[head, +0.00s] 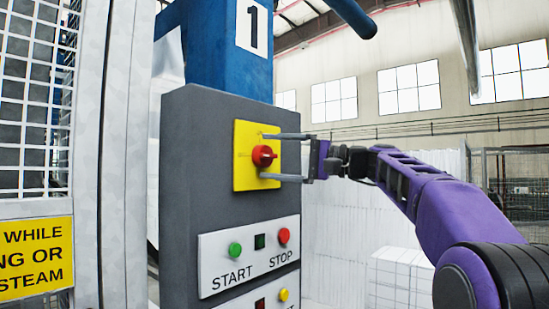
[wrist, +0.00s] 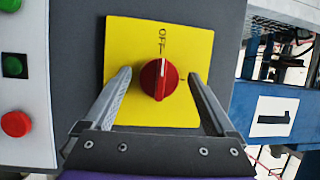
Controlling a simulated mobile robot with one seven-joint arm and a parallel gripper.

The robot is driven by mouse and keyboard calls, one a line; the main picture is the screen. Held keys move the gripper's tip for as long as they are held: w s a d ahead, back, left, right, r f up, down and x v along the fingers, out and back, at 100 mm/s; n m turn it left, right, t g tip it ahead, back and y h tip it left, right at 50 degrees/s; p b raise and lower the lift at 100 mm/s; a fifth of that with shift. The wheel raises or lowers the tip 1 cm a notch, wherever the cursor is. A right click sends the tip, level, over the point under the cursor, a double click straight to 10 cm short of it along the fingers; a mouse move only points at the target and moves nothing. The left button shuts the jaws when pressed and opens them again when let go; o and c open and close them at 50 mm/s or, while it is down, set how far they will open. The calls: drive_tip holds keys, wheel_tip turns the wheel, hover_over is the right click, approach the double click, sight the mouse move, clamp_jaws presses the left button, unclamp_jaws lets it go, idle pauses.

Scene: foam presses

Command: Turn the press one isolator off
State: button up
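The press one isolator is a red rotary knob (head: 263,156) on a yellow square plate (head: 243,178), mounted on a grey control box. In the wrist view, the red knob (wrist: 158,79) has its white pointer line towards the OFF label (wrist: 162,40); a second mark, I, is on the plate to the right. My gripper (head: 261,156) is open at the plate, one finger above the knob and one below. In the wrist view my gripper (wrist: 160,74) has a finger on either side of the knob, with gaps showing.
Below the isolator, a white panel (head: 250,253) carries a green START button (head: 235,249) and a red STOP button (head: 284,236). A blue column with a number 1 sign (head: 251,26) rises behind the box. A mesh guard (head: 38,100) stands at the left.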

drive_tip(key=b+v, duration=0.1)
drive_tip(key=v, duration=1.6)
drive_tip(key=shift+d, duration=0.2)
drive_tip(key=shift+s, duration=0.1)
